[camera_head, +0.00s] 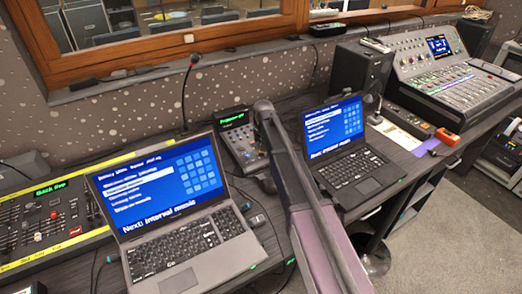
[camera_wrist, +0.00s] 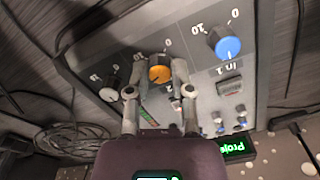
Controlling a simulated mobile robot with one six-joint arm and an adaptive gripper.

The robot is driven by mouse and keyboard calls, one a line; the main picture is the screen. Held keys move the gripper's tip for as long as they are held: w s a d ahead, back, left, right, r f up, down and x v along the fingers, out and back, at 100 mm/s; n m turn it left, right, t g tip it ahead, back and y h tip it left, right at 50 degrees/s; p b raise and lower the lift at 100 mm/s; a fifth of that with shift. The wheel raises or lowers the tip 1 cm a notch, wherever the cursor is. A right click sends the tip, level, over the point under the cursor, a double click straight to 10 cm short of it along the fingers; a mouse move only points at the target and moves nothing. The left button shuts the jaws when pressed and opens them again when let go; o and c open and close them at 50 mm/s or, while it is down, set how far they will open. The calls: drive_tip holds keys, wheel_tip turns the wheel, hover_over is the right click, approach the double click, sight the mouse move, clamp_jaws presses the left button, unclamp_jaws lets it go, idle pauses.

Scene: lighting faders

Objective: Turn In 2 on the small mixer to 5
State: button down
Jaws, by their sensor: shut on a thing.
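The small mixer (camera_wrist: 195,62) fills the upper middle of the wrist view as a grey panel, seen at a turned angle. On it are a blue knob (camera_wrist: 228,47) labelled In 1, an orange knob (camera_wrist: 159,76) and a white knob (camera_wrist: 108,95). My gripper (camera_wrist: 159,67) has one finger on each side of the orange knob and is shut on it. The orange knob's label is mostly hidden by my fingers, and I cannot read its setting. In the head view the small mixer (camera_head: 238,135) stands between two laptops, partly behind my arm.
One laptop (camera_head: 180,255) stands left of the small mixer and another (camera_head: 350,170) right of it. A yellow-edged fader desk (camera_head: 50,215) is far left and a larger console (camera_head: 445,85) is at the back right. Cables (camera_wrist: 75,140) lie beside the mixer.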

drive_tip(key=n, duration=0.3)
drive_tip(key=shift+s+n, duration=0.15)
drive_tip(key=shift+n, duration=0.25)
drive_tip(key=n, duration=0.3)
drive_tip(key=shift+n+h, duration=0.3)
drive_tip(key=n, duration=0.6)
drive_tip(key=shift+t, duration=0.3)
drive_tip(key=c, duration=0.5)
unclamp_jaws()
